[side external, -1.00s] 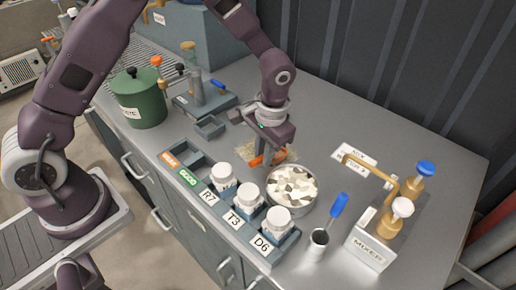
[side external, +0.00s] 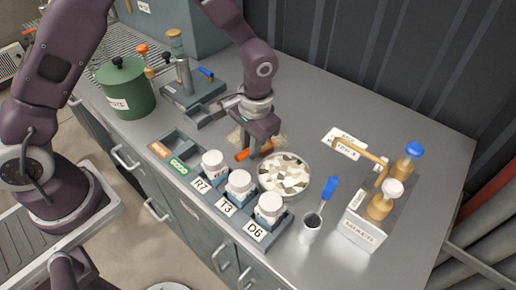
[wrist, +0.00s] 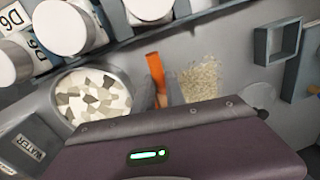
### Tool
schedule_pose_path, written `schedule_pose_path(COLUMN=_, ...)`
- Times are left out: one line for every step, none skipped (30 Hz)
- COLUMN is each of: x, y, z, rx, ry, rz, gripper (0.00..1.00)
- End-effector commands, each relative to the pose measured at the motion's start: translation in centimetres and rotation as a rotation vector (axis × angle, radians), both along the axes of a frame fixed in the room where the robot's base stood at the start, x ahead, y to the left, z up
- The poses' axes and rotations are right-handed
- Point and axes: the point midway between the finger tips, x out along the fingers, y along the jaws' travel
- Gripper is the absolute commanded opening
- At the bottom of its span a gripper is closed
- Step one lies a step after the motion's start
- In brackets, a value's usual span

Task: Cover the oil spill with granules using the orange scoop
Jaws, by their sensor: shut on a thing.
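The orange scoop (side external: 242,156) is held by my gripper (side external: 254,151), low over the bench beside the round bowl (side external: 262,190). In the wrist view its orange part (wrist: 155,72) stands between the bowl (wrist: 53,82) and the granule patch. I cannot make out bare oil there. The bowl holds pale and grey chunky pieces (side external: 284,175). My gripper is shut on the scoop; the fingertips are mostly hidden in the wrist view.
A rack with white-capped jars labelled R7, T3 and D6 (side external: 239,184) stands along the front. A green pot (side external: 127,90) stands left. The bench behind the bowl is mostly clear.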

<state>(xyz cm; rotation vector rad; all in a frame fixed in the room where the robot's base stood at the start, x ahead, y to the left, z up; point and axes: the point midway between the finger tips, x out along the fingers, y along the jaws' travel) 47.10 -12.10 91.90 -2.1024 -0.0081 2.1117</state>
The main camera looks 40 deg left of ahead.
Motion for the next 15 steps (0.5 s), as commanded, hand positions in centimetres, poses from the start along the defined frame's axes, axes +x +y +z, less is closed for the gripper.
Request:
schedule_pose_path(x=0.0, y=0.5, z=0.0, rx=0.000, ry=0.000, rz=0.002, gripper=0.00)
schedule_pose_path(x=0.0, y=0.7, z=0.0, rx=0.000, ry=0.000, rz=0.002, gripper=0.00)
schedule_pose_path(x=0.0, y=0.8, z=0.0, rx=0.000, ry=-0.001, rz=0.001, gripper=0.00)
schedule_pose_path(x=0.0, y=0.9, z=0.0, rx=0.000, ry=-0.001, rz=0.001, gripper=0.00)
schedule_pose_path(x=0.0, y=1.0, z=0.0, rx=0.000, ry=-0.001, rz=0.001, gripper=0.00)
schedule_pose_path(x=0.0, y=1.2, z=0.0, rx=0.000, ry=-0.001, rz=0.001, gripper=0.00)
schedule_pose_path(x=0.0, y=1.4, z=-0.1, rx=0.000, ry=0.000, rz=0.001, gripper=0.00)
schedule_pose_path(x=0.0, y=1.7, z=-0.1, rx=0.000, ry=0.000, rz=0.001, gripper=0.00)
schedule_pose_path(x=0.0, y=2.1, z=-0.1, rx=0.000, ry=0.001, rz=0.002, gripper=0.00)
schedule_pose_path(x=0.0, y=2.5, z=-0.1, rx=0.000, ry=0.001, rz=0.003, gripper=0.00)
schedule_pose_path(x=0.0, y=2.8, z=-0.1, rx=0.000, ry=0.001, rz=0.003, gripper=0.00)
schedule_pose_path(x=0.0, y=3.3, z=-0.2, rx=0.000, ry=0.001, rz=0.002, gripper=0.00)
schedule_pose_path(x=0.0, y=3.6, z=-0.2, rx=0.000, ry=0.001, rz=0.002, gripper=0.00)
schedule_pose_path(x=0.0, y=3.9, z=-0.2, rx=0.000, ry=0.001, rz=0.003, gripper=0.00)
schedule_pose_path(x=0.0, y=4.1, z=-0.2, rx=0.000, ry=0.001, rz=0.001, gripper=0.00)
